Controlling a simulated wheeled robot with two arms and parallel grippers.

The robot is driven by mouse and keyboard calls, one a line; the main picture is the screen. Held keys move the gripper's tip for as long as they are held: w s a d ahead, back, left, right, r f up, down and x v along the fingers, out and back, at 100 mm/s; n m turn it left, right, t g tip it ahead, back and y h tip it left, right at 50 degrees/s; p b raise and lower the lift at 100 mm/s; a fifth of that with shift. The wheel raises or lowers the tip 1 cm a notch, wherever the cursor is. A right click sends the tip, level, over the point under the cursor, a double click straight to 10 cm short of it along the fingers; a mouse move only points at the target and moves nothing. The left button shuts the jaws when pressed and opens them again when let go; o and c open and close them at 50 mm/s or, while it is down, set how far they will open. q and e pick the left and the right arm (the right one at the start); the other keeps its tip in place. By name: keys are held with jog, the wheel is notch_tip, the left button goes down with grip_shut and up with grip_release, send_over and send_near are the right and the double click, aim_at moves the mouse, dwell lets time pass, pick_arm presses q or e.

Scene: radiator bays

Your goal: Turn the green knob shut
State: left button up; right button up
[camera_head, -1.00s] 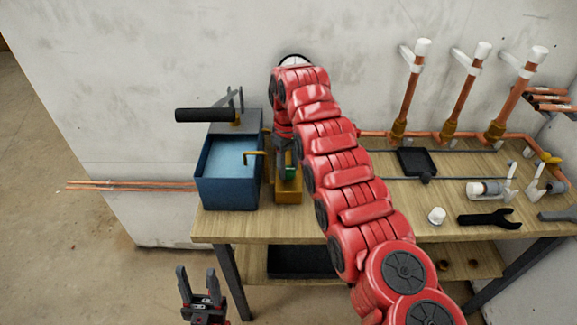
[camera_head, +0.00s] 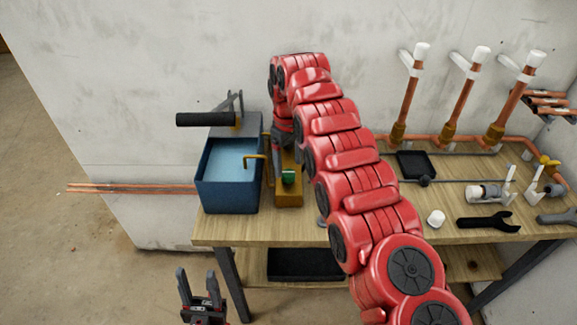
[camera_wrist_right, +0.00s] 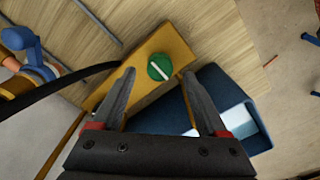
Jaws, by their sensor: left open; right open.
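The green knob (camera_head: 289,177) sits on a yellow-brown block (camera_head: 289,198) beside the blue tank on the workbench. In the right wrist view the knob (camera_wrist_right: 160,67) is round with a white bar across its top, lying slantwise. My right gripper (camera_wrist_right: 158,74) is open, its two fingers on either side of the knob in that view, with gaps to both. I cannot tell how high it is above the knob. In the head view my right gripper (camera_head: 280,165) is partly hidden by its arm. My left gripper (camera_head: 200,280) is open and empty, low in front of the bench.
A blue tank of water (camera_head: 228,190) stands left of the block, with a black-handled lever (camera_head: 207,119) behind. A yellow spout (camera_head: 254,158) reaches over the tank. Copper pipes (camera_head: 462,95), a black wrench (camera_head: 490,222) and a white cap (camera_head: 436,218) are to the right.

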aim_at(289, 172)
notch_tip(289, 172, up, 14)
jog(key=p, duration=1.3)
jog(key=shift+r, duration=0.25)
